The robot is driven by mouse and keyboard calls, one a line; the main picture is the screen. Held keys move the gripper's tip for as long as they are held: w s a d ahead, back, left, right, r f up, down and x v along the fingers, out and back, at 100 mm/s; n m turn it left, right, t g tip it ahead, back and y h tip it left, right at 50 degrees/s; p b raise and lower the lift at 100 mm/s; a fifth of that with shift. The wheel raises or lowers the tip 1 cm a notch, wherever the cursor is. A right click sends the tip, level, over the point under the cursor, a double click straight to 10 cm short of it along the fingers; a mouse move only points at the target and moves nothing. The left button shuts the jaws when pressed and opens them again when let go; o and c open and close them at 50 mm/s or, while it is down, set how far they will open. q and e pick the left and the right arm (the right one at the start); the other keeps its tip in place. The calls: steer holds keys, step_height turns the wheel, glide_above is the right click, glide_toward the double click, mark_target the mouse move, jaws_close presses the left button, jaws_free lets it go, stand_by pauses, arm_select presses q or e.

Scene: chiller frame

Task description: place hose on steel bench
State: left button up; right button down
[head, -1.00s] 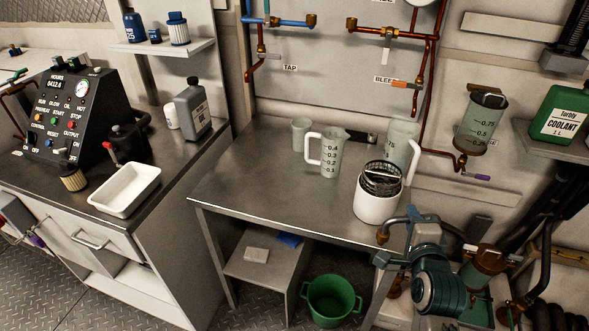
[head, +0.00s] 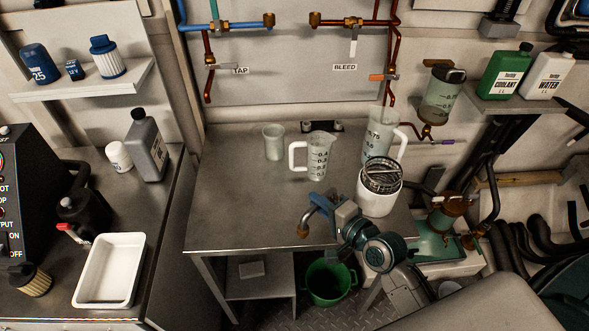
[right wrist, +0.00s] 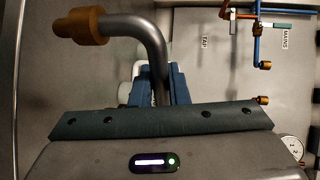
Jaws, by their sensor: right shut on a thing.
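A short grey bent hose (head: 314,205) with a brass end is in my right gripper (head: 342,214). The gripper is shut on it, and its brass end points down over the front part of the steel bench (head: 235,205). Whether the brass end touches the bench top is hard to tell. In the right wrist view the hose (right wrist: 150,40) bends to the left, its brass end at upper left; the blue fingers partly hide its lower part. My left gripper is out of view.
A white pot with a wire basket (head: 377,200) stands close right of the gripper. Measuring jugs (head: 318,158) (head: 377,138) and a cup (head: 274,142) stand toward the back. The bench's left and front-left are clear. A green bucket (head: 328,283) is below.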

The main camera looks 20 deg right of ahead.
steer(key=d+p+x, duration=0.1)
steer(key=x, duration=0.4)
steer(key=f+p+x, duration=0.1)
steer(key=x, duration=0.4)
steer(key=d+p+x, duration=0.1)
steer(key=x, duration=0.4)
steer(key=shift+w+d+f, duration=0.25)
steer(key=shift+w+f, duration=0.2)
steer(key=shift+w, duration=0.2)
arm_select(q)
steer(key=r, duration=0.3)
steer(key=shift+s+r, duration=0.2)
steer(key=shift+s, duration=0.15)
arm_select(e)
steer(key=shift+f, duration=0.1)
steer(key=shift+f, duration=0.15)
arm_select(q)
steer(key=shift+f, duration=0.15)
arm_select(e)
steer(key=c, duration=1.4)
jaws_free()
